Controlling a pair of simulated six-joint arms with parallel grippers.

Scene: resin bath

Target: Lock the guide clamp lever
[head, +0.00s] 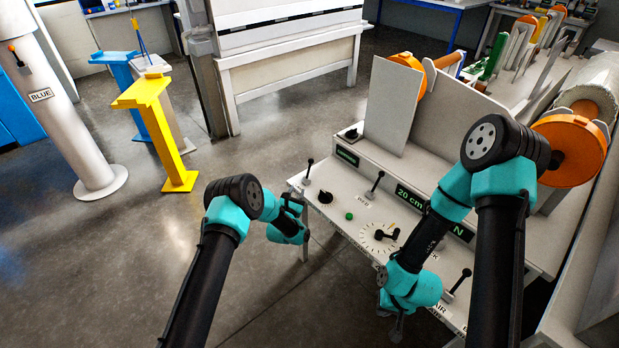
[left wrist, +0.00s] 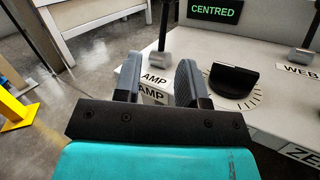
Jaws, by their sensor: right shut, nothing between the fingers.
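The guide clamp lever (head: 308,171) stands up from the left end of the machine's pale panel, its dark knob on top. In the left wrist view, the lever (left wrist: 164,28) rises beyond my fingers, its upper end cut off by the frame. A label reading "AMP" (left wrist: 154,78) shows between the fingers, its first letters hidden. My left gripper (head: 297,204) is open and empty, just in front of the lever; its fingers also show in the left wrist view (left wrist: 158,80). My right gripper (head: 397,328) is shut and empty, low in front of the panel.
Close to the clamp lever are a black knob (head: 325,197), a green button (head: 349,216) and the WEB lever (head: 375,185). A dial (head: 380,237) and another lever (head: 459,282) sit further right. A display (left wrist: 222,10) reads "CENTRED".

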